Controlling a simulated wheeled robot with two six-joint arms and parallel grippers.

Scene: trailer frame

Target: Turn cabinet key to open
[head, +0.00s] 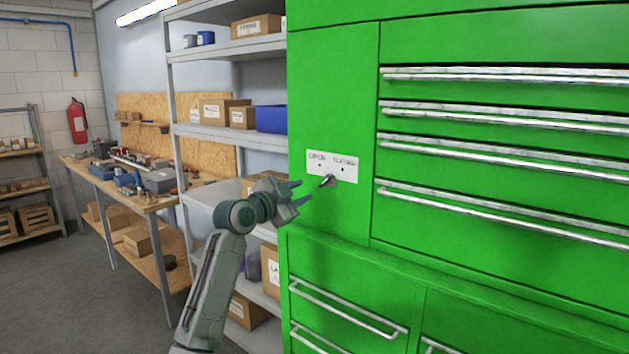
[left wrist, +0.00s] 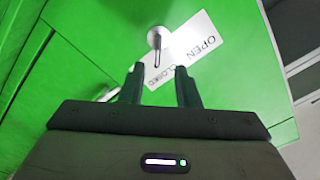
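The green cabinet (head: 345,120) fills the right of the head view. A small key (head: 327,181) sticks out of its front, at the lower edge of a white label plate (head: 347,165). In the left wrist view the key (left wrist: 156,42) is a metal piece on a round lock. The label (left wrist: 196,50) beside it reads OPEN and CLOSED and appears tilted. My left gripper (head: 302,192) is just left of the key, open and empty. Its two fingers (left wrist: 161,82) point at the key, which lies beyond their tips, apart from them. My right gripper is not in view.
Drawers with metal handles (head: 500,118) lie right of the key, and a lower cabinet section juts out below it. A grey shelf (head: 228,130) with boxes stands close behind my left arm. A workbench (head: 150,203) with tools is farther left, with open floor before it.

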